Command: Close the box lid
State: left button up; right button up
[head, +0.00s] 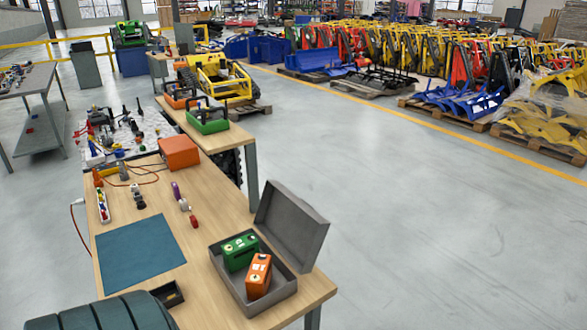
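A grey box (233,287) sits at the right front corner of the wooden workbench. Its grey lid (291,226) is open, standing up and leaning back from the box's far right side. Inside the box are a green block-like case (240,253) and an orange one (258,276), side by side. The lid does not touch them. Neither of my grippers is in view.
A blue-green mat (140,255) lies left of the box. A small black tray (168,294) and a dark ribbed track (100,314) are at the near edge. An orange box (179,152) and tools lie farther back. The floor right of the bench is clear.

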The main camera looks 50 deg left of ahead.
aim_at(292, 226)
jog(key=i+l+u, duration=0.1)
jog(key=i+u, duration=0.3)
jog(key=i+l+u, duration=0.15)
jog(key=u, duration=0.2)
jog(key=i+l+u, duration=0.25)
jog(key=u, duration=0.15)
jog(key=i+l+u, duration=0.25)
jog(key=u, duration=0.15)
jog(key=i+l+u, duration=0.15)
jog(key=l+u, duration=0.25)
jog(key=i+l+u, duration=0.15)
jog(key=u, duration=0.25)
jog(key=l+u, duration=1.1)
jog(key=l, duration=0.2)
jog(key=l+u, duration=0.3)
jog(key=l, duration=0.25)
